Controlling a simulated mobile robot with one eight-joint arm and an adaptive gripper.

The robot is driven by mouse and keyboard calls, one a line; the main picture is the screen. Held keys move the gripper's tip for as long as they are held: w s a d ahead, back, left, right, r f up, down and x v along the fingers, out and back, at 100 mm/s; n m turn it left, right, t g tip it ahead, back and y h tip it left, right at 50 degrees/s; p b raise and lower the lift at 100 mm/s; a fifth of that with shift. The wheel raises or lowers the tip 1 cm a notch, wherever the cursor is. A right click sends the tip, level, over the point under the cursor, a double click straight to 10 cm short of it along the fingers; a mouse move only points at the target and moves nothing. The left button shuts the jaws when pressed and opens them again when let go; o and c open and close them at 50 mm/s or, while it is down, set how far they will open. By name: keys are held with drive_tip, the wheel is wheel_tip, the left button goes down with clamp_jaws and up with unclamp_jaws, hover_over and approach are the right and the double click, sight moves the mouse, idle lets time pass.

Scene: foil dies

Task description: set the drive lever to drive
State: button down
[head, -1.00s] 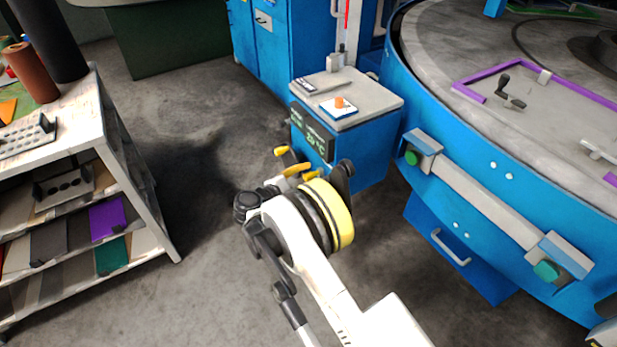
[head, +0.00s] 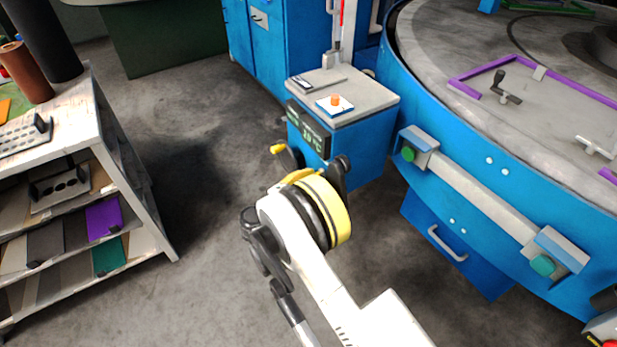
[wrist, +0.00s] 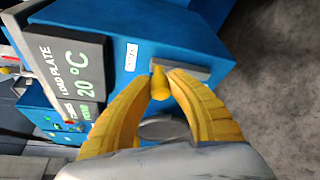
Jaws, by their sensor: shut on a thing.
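The drive lever appears as a short yellow knob (wrist: 159,88) in front of a grey slot plate on the blue cabinet (wrist: 185,38). In the wrist view my gripper (wrist: 161,80) has its two yellow fingers closed around the knob, one on each side. The lever's lower part and its position in the slot are hidden. A small white label (wrist: 131,57) sits beside the slot plate; its text is too small to read. In the head view the cabinet (head: 362,148) stands beyond my arm, and my wrist hides the lever and most of the fingers.
A dark display (wrist: 68,75) on the cabinet reads LOAD PLATE, 20 °C. A yellow handle (head: 278,149) sticks out at the cabinet's left. A large round blue machine (head: 480,165) stands right; a shelf (head: 150,215) stands left, with floor between.

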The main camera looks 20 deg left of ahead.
drive_tip(key=c, duration=1.2)
unclamp_jaws()
drive_tip(key=v, duration=1.2)
drive_tip(key=shift+f, duration=0.1)
